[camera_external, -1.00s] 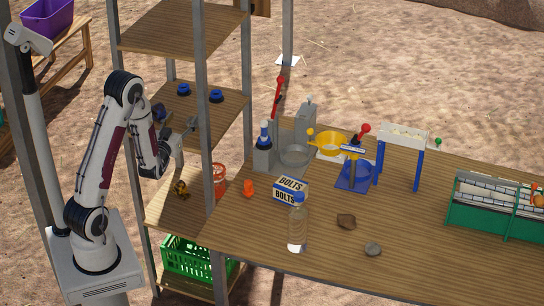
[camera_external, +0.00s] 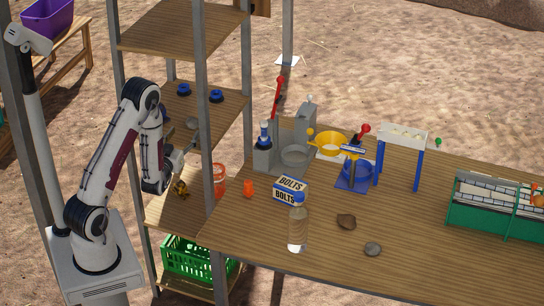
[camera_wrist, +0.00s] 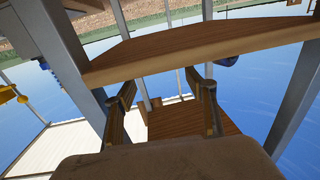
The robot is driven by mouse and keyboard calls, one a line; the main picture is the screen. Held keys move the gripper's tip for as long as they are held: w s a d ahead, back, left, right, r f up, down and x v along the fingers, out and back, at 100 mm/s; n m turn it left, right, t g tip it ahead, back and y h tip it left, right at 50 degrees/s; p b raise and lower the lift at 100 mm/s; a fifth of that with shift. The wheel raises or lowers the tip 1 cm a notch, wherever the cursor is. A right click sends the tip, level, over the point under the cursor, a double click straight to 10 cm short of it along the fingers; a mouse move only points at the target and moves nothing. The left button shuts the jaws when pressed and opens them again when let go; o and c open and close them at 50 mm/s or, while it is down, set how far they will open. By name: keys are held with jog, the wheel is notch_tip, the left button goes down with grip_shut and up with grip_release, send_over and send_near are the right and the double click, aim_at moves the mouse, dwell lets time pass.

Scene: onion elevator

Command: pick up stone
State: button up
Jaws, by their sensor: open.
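My gripper (camera_external: 187,150) is at the shelf rack, just below and left of that lump, far left of the table stones. In the wrist view my gripper (camera_wrist: 160,85) shows two spread fingers with nothing visible between them, facing a wooden shelf edge. No stone can be made out in the wrist view.
The rack's metal posts (camera_external: 205,120) and the middle shelf (camera_external: 232,107), with blue parts on it, are close to my arm. A bottle (camera_external: 297,225), a bolts box (camera_external: 290,189) and an orange object (camera_external: 248,189) stand on the table. The table front right is clear.

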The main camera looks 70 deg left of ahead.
aim_at(190, 127)
jog(key=shift+f, duration=0.7)
jog(key=shift+w+a, duration=0.4)
jog(key=shift+a, duration=0.1)
jog(key=shift+a, duration=0.1)
jog(key=shift+x, duration=3.05)
jog(key=shift+r, duration=0.1)
jog(key=c, duration=1.4)
